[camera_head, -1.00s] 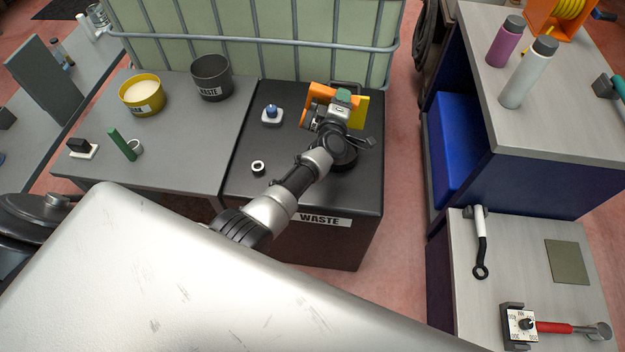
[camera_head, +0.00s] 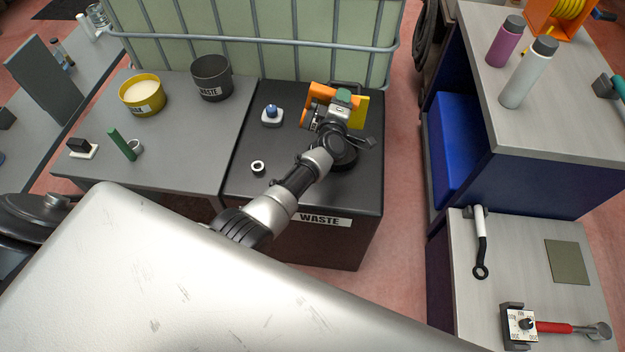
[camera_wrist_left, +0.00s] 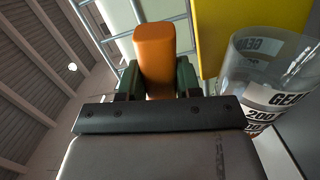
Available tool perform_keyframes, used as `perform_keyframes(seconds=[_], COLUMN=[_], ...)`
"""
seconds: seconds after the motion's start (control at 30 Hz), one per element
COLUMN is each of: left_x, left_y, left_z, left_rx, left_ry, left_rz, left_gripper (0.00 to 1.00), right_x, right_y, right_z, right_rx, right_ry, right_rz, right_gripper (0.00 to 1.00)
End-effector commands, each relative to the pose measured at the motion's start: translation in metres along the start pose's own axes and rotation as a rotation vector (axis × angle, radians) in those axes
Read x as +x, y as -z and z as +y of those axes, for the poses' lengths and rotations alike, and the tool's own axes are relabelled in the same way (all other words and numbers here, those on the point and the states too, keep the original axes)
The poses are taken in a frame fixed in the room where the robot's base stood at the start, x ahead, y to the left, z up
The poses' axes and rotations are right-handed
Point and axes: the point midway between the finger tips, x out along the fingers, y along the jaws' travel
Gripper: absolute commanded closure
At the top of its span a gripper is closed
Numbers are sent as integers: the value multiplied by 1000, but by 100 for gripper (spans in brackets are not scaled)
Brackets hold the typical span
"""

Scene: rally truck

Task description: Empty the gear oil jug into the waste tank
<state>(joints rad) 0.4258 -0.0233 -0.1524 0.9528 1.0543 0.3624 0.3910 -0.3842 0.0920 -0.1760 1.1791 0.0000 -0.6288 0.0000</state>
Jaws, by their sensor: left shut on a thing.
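The black waste tank (camera_head: 352,195) is a box with a WASTE label on its front. My left gripper (camera_head: 342,96) is above the far part of its top. In the left wrist view, its green-padded fingers (camera_wrist_left: 158,78) are shut on an orange handle-like bar (camera_wrist_left: 154,50). A clear jug (camera_wrist_left: 262,62) marked GEAR and 200 shows to the right of the fingers. How the handle joins the jug is hidden. In the head view, orange parts (camera_head: 318,92) and a yellow part (camera_head: 359,112) show around the gripper. The jug's contents and tilt cannot be told. My right gripper is out of view.
A blue-topped piece (camera_head: 271,115) and a small white ring (camera_head: 258,167) sit on the tank top. The grey table on the left holds a yellow tub (camera_head: 141,108) and a dark WASTE bucket (camera_head: 211,76). A caged pale-green tank (camera_head: 250,35) stands behind.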

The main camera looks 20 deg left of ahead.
Motion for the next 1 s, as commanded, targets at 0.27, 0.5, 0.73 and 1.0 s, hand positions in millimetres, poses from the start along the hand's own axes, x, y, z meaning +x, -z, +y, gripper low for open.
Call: perform_keyframes(seconds=[0.27,0.5,0.73,1.0], left_x=[0,0,0,0], left_y=[-8,-14,-15,-15], left_z=[2,3,3,3], left_rx=[45,90,97,97], left_ry=[-4,-6,-7,-7], left_rz=[0,1,2,1], left_gripper=[100,100,100,100], right_x=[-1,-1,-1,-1], right_y=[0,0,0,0], right_z=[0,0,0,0], right_rx=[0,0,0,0], right_ry=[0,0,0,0], right_rz=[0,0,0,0], right_gripper=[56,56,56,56])
